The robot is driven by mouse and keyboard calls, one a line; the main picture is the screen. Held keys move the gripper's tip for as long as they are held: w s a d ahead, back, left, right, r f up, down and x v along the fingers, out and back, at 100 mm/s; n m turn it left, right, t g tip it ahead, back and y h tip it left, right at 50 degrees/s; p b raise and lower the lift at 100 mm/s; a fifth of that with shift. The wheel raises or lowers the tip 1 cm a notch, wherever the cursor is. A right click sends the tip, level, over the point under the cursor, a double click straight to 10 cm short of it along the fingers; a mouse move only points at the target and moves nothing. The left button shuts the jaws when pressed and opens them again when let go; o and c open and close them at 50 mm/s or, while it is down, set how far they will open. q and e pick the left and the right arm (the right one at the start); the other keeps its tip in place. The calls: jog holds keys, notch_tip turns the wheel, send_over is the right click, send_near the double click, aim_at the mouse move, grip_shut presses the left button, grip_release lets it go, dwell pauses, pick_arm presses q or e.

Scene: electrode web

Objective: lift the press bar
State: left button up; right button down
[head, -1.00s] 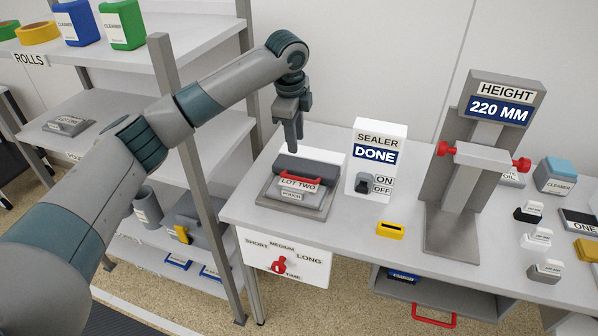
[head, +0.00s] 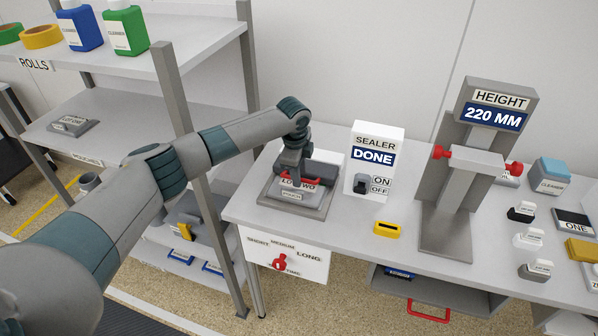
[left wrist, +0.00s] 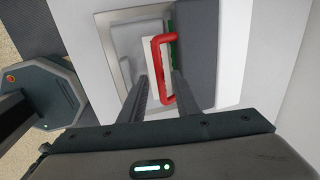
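The press bar is the dark grey bar (head: 322,172) on the sealer's base plate (head: 268,196) at the left end of the bench; it lies down. Its red handle (head: 302,182) is at its front and shows in the left wrist view (left wrist: 157,52). My left gripper (head: 289,178) is low over the handle and hides part of the bar. In the left wrist view my left gripper (left wrist: 161,88) is open, with one finger on each side of the handle's lower part. The sealer display (head: 375,153) reads DONE. My right gripper is not in view.
A height stand (head: 470,170) reading 220 MM stands right of the sealer. Several small labelled blocks sit at the right.

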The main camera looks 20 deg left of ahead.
pick_arm(q)
jog(key=shift+f, duration=0.15)
grip_shut()
jog(key=shift+w, duration=0.1)
